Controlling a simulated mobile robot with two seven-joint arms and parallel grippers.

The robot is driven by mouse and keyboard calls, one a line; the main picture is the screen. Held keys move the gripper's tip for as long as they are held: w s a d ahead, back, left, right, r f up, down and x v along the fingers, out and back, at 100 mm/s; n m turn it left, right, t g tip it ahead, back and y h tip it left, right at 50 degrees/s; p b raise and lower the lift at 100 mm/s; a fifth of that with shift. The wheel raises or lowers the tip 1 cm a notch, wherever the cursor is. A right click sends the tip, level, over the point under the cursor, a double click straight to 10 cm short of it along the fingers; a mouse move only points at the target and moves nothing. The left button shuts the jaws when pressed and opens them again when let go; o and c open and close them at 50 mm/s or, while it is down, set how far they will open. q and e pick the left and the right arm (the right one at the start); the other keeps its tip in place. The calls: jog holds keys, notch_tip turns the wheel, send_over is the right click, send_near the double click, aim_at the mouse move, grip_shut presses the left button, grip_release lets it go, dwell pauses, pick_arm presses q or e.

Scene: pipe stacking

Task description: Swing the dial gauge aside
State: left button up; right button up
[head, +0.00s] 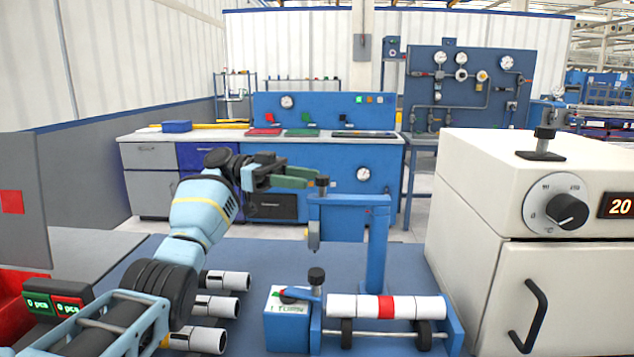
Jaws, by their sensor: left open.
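The dial gauge stand is a blue post with a horizontal arm (349,200) in the middle of the head view. A black knob (322,184) sits on top of the arm's left end, and a small grey-blue part (314,232) hangs below it; I see no dial face on it. My left gripper (304,177) is open, with its greenish fingers pointing right at the knob. The fingertips are close to the knob; I cannot tell whether they touch it. A row of white pipe pieces with one red piece (387,308) lies on the blue roller stand (452,325) below. My right gripper is not in view.
A cream oven (472,225) with a dial stands close on the right. Several white pipes (218,306) lie at the lower left near my left arm. A small blue box (283,335) with a black-knobbed lever is left of the rollers. A blue workbench stands behind.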

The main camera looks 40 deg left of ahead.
pick_arm(q)
jog(key=shift+v, duration=1.55)
